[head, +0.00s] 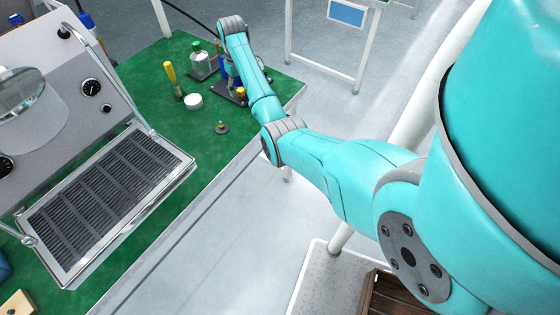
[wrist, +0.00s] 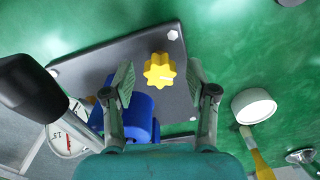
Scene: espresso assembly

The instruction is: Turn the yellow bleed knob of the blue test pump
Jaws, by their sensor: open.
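The yellow bleed knob (wrist: 160,70) is star-shaped and sits on a dark base plate (wrist: 88,72) of the blue test pump (wrist: 142,118). In the wrist view my gripper (wrist: 159,80) is open, with one finger on each side of the knob. Gaps show between knob and fingers; I cannot tell how far it lies beyond the tips. The knob also shows in the head view (head: 241,91), below the end of my arm, which hides much of the pump. A dial (wrist: 66,140) and a black-ended lever (wrist: 35,90) are at the left in the wrist view.
A small brass part (head: 221,127) lies nearer. The espresso machine's grated tray (head: 104,192) is at left. The green table's right edge is close to the pump.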

